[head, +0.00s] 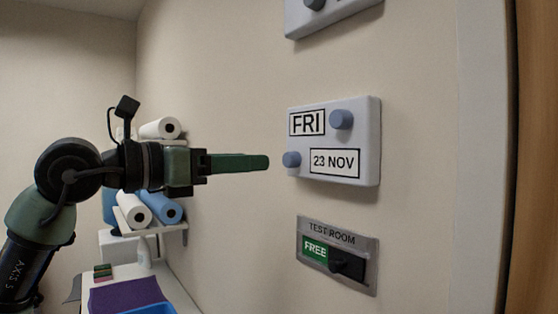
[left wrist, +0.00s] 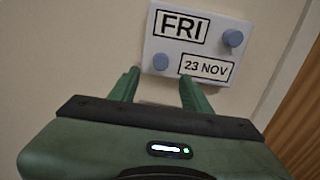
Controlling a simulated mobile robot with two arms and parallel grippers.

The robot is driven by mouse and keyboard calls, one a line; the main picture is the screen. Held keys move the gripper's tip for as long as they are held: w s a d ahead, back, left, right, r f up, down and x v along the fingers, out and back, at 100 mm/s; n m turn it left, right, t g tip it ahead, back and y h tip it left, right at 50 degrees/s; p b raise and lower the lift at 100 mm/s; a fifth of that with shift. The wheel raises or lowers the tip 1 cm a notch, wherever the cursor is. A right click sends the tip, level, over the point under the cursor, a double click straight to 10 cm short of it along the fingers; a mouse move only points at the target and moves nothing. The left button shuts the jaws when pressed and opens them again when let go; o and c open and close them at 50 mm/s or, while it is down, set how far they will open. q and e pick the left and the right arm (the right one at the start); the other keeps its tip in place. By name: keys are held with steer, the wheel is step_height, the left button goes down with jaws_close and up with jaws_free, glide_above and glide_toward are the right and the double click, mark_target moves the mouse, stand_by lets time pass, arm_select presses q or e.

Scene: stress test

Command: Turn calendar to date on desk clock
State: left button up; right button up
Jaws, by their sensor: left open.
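The calendar (head: 365,135) is a pale grey-blue box on the wall. Its upper window reads FRI, with a blue-grey knob (head: 341,119) to its right. Its lower window reads 23 NOV, with another knob (head: 291,159) to its left. My left gripper (head: 268,162) is just left of the lower knob in the head view, apart from it. In the left wrist view its two green fingers (left wrist: 160,84) are open and empty, pointing toward the calendar, with the lower knob (left wrist: 160,62) beyond the gap between them. No desk clock shows. My right gripper is not in view.
A TEST ROOM sign (head: 338,240) with a FREE slider is on the wall below the calendar. Another wall box (head: 345,14) is above. A shelf with paper rolls (head: 134,210) and a desk with a purple item (head: 125,296) are at left. A door frame is at right.

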mark_target(286, 161)
arm_select(q)
steer(key=p+x, duration=0.2)
steer(key=x, duration=0.4)
steer(key=shift+w+d+p, duration=0.15)
steer(key=shift+d+p, duration=0.15)
steer(key=shift+w+d+f, duration=0.1)
steer(key=shift+w+d, duration=0.25)
jaws_close()
